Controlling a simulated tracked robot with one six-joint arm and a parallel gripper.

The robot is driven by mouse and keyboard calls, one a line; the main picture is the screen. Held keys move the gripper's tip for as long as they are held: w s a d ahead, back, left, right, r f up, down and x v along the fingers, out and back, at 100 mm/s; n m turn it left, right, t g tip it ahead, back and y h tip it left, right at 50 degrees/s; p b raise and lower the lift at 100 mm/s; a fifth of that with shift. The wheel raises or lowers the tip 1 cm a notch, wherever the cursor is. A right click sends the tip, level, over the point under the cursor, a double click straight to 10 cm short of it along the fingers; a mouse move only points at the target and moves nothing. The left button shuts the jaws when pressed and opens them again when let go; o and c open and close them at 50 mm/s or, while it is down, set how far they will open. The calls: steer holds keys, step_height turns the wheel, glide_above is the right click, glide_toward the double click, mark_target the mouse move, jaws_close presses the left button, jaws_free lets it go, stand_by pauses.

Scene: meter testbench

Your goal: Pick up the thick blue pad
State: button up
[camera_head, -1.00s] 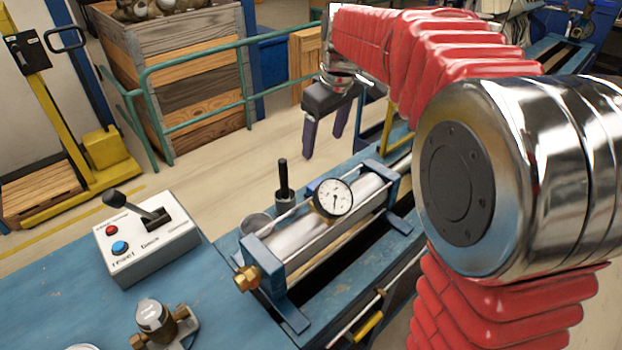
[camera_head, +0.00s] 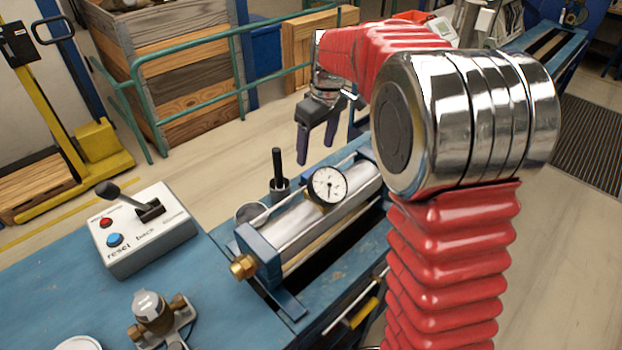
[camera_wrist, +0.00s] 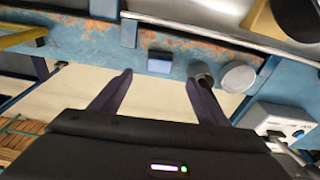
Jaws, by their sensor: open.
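The thick blue pad (camera_wrist: 159,62) is a small dark blue block on the worn blue bench edge in the wrist view. The fingers are apart from the pad.
A cup with a black-handled tool (camera_head: 279,185) stands beside the metal cylinder (camera_head: 325,215), which carries a dial gauge (camera_head: 327,185). A round dish (camera_wrist: 238,77) lies close to the cup. A control box (camera_head: 140,230) is on the left. A green railing (camera_head: 190,95) stands behind.

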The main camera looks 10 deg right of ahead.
mark_target(311, 172)
steer(key=shift+w+a+f, duration=0.1)
steer(key=shift+w+f, duration=0.1)
steer(key=shift+f, duration=1.2)
steer(key=shift+w+a+f, duration=0.1)
steer(key=shift+w+f, duration=0.1)
steer(key=shift+f, duration=1.15)
steer(key=shift+w+a+f, duration=0.1)
steer(key=shift+w+f, duration=0.05)
steer(key=shift+f, duration=0.7)
steer(key=shift+w+a+f, duration=0.1)
steer(key=shift+w+f, duration=0.05)
steer(key=shift+f, duration=0.75)
steer(key=shift+w+a+f, duration=0.1)
steer(key=shift+w+f, duration=0.05)
steer(key=shift+f, duration=0.7)
steer(key=shift+d, duration=0.1)
steer(key=c, duration=1.1)
steer(key=shift+r, duration=0.15)
steer(key=shift+c, duration=0.2)
step_height(311, 172, up, 18)
